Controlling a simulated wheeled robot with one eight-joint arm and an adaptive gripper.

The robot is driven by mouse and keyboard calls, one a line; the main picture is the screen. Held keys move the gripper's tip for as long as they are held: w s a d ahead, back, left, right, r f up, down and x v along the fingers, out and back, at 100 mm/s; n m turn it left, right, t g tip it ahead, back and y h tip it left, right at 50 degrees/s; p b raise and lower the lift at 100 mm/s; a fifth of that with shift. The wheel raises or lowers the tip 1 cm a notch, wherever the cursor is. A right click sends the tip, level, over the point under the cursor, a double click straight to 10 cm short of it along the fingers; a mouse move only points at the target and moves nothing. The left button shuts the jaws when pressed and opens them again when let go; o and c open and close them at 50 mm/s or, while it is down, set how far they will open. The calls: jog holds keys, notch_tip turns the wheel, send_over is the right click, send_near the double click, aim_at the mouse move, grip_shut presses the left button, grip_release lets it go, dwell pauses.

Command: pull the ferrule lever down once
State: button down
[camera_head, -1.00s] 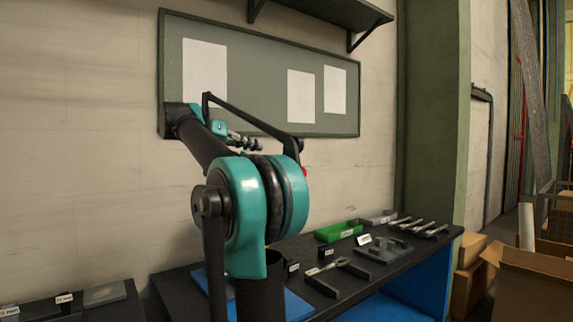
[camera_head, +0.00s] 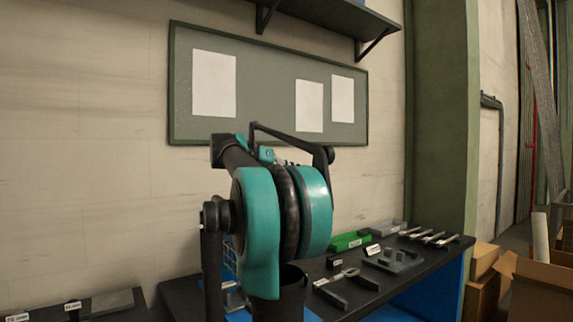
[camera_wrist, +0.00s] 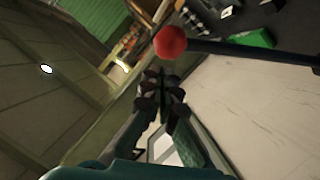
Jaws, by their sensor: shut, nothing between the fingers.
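The ferrule lever shows in the wrist view as a red ball knob (camera_wrist: 171,41) on a dark rod (camera_wrist: 255,51) that runs off to the right edge. My gripper (camera_wrist: 162,80) is shut and empty, its dark fingertips just below the knob in that picture. A gap shows between the fingertips and the knob; the depth between them is hard to judge. In the head view my arm covers most of my gripper, and the red knob does not show.
The dark workbench (camera_head: 437,262) carries a green bin (camera_head: 350,241), a grey block fixture (camera_head: 394,259) and several tools. A grey board (camera_head: 270,97) with papers hangs behind on the wall. Open cardboard boxes (camera_head: 545,290) stand at the right.

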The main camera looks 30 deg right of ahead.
jog(key=shift+s+d+f, duration=0.25)
jog(key=shift+f, duration=0.2)
jog(key=s+f+m+t, duration=0.2)
jog(key=s+f+m, duration=0.2)
jog(key=f, duration=0.8)
jog(key=s+f+m+t, duration=0.2)
jog(key=s+f+m, duration=0.2)
jog(key=f, duration=0.8)
jog(key=shift+s+d+y, duration=0.2)
jog(key=shift+s+y, duration=0.05)
jog(key=shift+y, duration=0.05)
jog(key=shift+r, duration=0.15)
